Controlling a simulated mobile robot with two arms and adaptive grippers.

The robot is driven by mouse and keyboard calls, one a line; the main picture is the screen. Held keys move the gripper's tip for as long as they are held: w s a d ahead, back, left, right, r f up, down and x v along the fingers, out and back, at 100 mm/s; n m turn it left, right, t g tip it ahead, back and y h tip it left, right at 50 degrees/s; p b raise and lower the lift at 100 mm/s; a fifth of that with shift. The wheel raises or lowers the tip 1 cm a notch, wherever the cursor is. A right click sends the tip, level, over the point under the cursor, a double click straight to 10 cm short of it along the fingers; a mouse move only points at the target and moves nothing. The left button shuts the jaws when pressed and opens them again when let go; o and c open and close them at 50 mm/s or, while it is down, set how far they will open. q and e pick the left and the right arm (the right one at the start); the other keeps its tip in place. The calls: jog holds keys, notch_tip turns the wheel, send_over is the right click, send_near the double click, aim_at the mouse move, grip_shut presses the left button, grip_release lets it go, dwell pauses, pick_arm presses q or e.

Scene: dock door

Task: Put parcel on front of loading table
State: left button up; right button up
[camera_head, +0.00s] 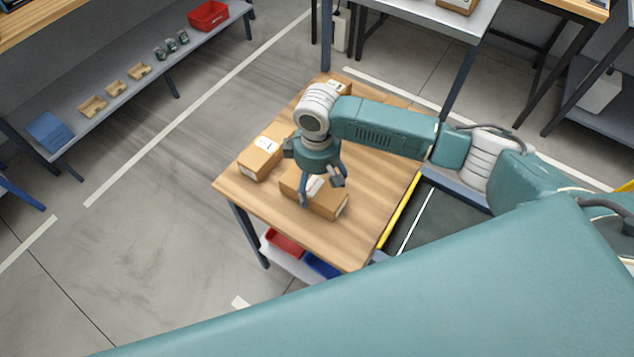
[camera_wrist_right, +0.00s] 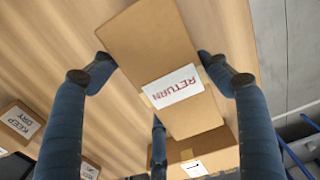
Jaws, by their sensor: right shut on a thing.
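A brown cardboard parcel (camera_head: 327,201) with a white label is near the front part of the wooden loading table (camera_head: 366,229). My right gripper (camera_head: 321,190) reaches down over it and is shut on it. In the right wrist view the blue fingers lie along both sides of this parcel (camera_wrist_right: 150,45), and its label reads "RETURN". I cannot tell whether its underside touches the tabletop. A second parcel (camera_head: 258,160) stands at the table's left edge, beside the held one. A third parcel (camera_head: 340,84) is at the far end, partly hidden by my arm. My left gripper is not in view.
A red bin (camera_head: 286,243) and a blue bin (camera_head: 322,265) sit on the shelf under the table. A long grey shelf (camera_head: 110,70) at the upper left holds several small items. A "KEEP DRY" box (camera_wrist_right: 18,124) shows in the wrist view. Floor left of the table is clear.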

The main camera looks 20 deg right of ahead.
aim_at(317, 182)
jog(key=o, duration=1.4)
jog(key=shift+f, duration=0.1)
jog(key=shift+o, duration=0.2)
notch_tip(317, 182, up, 12)
jog(key=b, duration=0.1)
